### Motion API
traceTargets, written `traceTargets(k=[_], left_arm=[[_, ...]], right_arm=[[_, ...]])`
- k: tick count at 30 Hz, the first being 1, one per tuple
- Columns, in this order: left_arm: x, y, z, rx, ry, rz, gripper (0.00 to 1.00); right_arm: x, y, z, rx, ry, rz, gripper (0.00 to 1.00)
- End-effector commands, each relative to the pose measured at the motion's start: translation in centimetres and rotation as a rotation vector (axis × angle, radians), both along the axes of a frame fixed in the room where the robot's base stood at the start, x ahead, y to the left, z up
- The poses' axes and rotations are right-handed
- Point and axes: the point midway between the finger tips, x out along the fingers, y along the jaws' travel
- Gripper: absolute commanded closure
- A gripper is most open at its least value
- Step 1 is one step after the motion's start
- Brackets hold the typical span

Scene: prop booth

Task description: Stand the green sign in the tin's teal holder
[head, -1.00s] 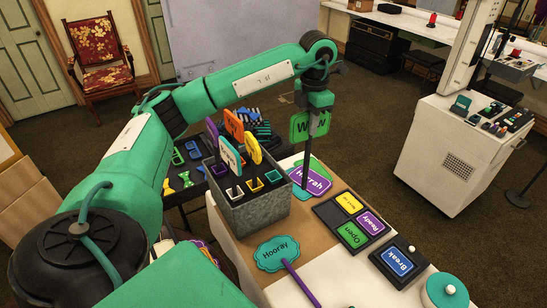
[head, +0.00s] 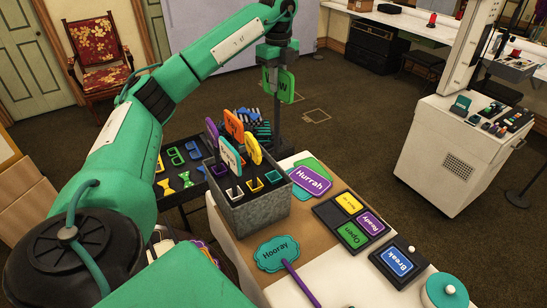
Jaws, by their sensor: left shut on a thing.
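The green sign (head: 288,86), with partly hidden lettering, is held in my left gripper (head: 275,66), which is shut on it. Its dark stick hangs down behind the tin. The grey metal tin (head: 262,211) stands at the table's back left edge. The teal holder (head: 273,177) is a small square socket at the right of the tin's front row and looks empty. The sign is above and beyond the tin, apart from it. My right gripper is not in view.
Orange (head: 233,122), purple (head: 211,131) and yellow (head: 253,148) signs rise from the tin's back. White and yellow sockets sit beside the teal one. A Hurrah sign (head: 311,180) and a Hooray sign (head: 272,254) lie on the table near a dark tray (head: 331,216).

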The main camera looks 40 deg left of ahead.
Motion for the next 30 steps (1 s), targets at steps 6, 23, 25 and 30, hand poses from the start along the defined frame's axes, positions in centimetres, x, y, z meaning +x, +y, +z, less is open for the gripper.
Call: traceTargets(k=[6, 23, 25, 30], left_arm=[[-0.1, 1.2, 0.7, 0.0, -0.001, 0.181, 1.0], [-0.3, 1.4, -7.0, 0.002, 0.007, 0.205, 1.0], [-0.3, 1.3, -8.6, 0.002, 0.007, 0.204, 1.0], [-0.3, 1.3, -12.4, 0.002, 0.004, 0.205, 1.0]], right_arm=[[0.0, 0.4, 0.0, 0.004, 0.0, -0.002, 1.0], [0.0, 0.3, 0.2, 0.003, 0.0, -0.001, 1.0], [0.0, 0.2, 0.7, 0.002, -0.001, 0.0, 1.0], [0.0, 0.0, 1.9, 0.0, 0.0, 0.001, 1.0]])
